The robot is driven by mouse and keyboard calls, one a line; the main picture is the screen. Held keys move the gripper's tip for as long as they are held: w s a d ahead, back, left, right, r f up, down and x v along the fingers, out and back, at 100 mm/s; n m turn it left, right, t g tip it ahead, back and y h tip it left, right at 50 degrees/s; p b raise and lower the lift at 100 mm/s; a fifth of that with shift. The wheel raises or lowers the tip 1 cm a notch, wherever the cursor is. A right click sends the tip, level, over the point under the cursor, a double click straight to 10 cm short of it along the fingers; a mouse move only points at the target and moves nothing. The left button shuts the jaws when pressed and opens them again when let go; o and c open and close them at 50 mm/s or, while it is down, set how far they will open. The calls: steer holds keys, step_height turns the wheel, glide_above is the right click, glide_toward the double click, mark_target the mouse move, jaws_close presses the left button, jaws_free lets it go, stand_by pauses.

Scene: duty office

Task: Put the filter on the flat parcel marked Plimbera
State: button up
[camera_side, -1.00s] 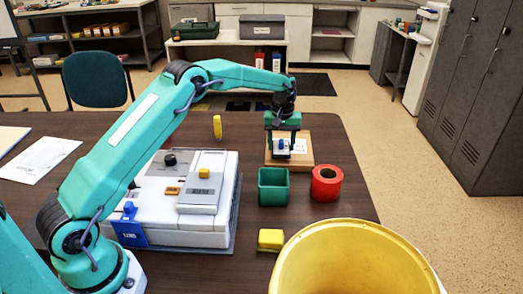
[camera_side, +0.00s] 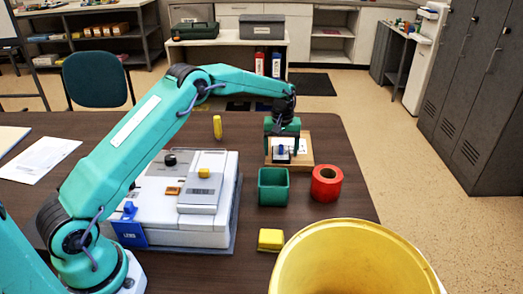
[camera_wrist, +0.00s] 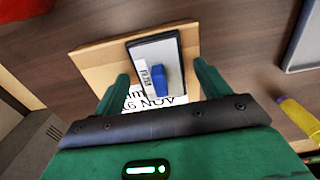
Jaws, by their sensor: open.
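In the side view the parcel (camera_side: 304,160) lies near the far right of the table. My gripper (camera_side: 282,157) is open above the parcel. In the wrist view its fingers (camera_wrist: 161,68) stand either side of the filter, apart from it.
A green open box (camera_side: 273,187) and a red ring-shaped holder (camera_side: 326,183) stand just in front of the parcel. A large yellow bin (camera_side: 345,240) is nearest the camera. A white device (camera_side: 165,225) stands left, with a yellow object (camera_side: 217,127) behind it.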

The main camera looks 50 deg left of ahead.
mark_target(281, 147)
steer(key=shift+r, duration=0.1)
step_height(281, 147, up, 12)
stand_by(0.7)
steer(key=shift+r, duration=0.1)
stand_by(0.4)
steer(key=s+d+r+m+t, duration=0.1)
steer(key=s+d+r+m, duration=0.1)
steer(key=s+r, duration=0.6)
steer(key=s+d+r+m+t, duration=0.2)
steer(key=s+r, duration=0.4)
steer(key=s, duration=0.4)
steer(key=s+d+f+m+t, duration=0.1)
steer(key=s+f+m, duration=0.1)
steer(key=s, duration=0.8)
steer(key=s+d+f+m+t, duration=0.1)
steer(key=s+f+m, duration=0.2)
steer(key=s, duration=0.8)
steer(key=shift+d+t, duration=0.15)
steer(key=shift+t, duration=0.15)
